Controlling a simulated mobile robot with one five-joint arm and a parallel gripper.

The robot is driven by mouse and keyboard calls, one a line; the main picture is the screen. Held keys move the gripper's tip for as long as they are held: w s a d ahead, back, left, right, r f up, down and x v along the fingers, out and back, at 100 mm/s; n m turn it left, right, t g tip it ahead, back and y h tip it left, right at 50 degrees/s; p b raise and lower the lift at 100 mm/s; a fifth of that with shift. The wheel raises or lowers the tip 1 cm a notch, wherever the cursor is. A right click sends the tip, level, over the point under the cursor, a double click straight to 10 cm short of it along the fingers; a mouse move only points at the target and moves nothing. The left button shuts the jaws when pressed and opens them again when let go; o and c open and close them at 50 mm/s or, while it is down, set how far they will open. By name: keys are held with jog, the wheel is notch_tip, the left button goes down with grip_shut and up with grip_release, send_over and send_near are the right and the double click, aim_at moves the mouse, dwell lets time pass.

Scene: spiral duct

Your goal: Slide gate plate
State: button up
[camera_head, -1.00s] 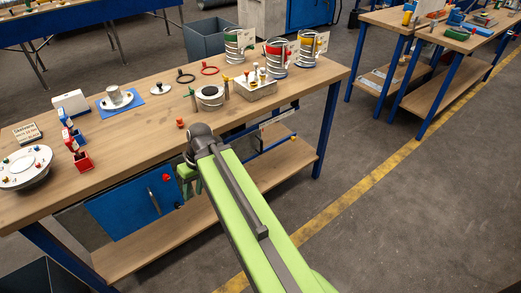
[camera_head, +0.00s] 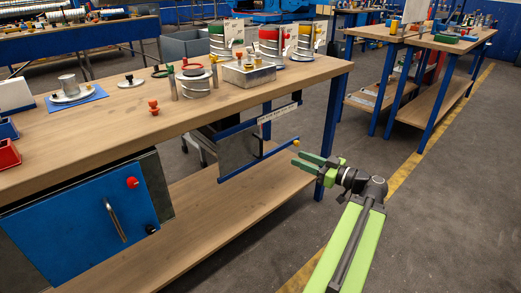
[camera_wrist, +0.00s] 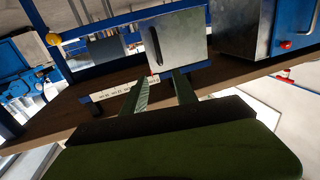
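The gate plate (camera_head: 237,154) is a flat grey metal sheet in a blue frame (camera_head: 262,155) hanging under the workbench top. The frame carries a white label strip (camera_head: 277,114) and a yellow knob (camera_head: 296,143) at its right end. In the wrist view the plate (camera_wrist: 182,38) shows a dark narrow slot or handle (camera_wrist: 154,48), with the knob (camera_wrist: 53,39) at the upper left. My gripper (camera_head: 297,159) is just right of the frame, slightly below the knob and apart from it. Its green fingers (camera_wrist: 158,84) are parted, with nothing between them.
A blue cabinet (camera_head: 82,224) with a handle and red button hangs left of the gate frame. The workbench (camera_head: 125,128) holds several parts above, and a lower shelf (camera_head: 210,215) lies below. Open floor (camera_head: 440,220) is on the right.

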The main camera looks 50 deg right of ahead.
aim_at(261, 141)
jog(key=w, duration=0.5)
jog(key=w+a, duration=0.1)
jog(key=w, duration=0.5)
jog(key=w+a, duration=0.1)
jog(key=w, duration=0.5)
grip_shut()
dwell(0.7)
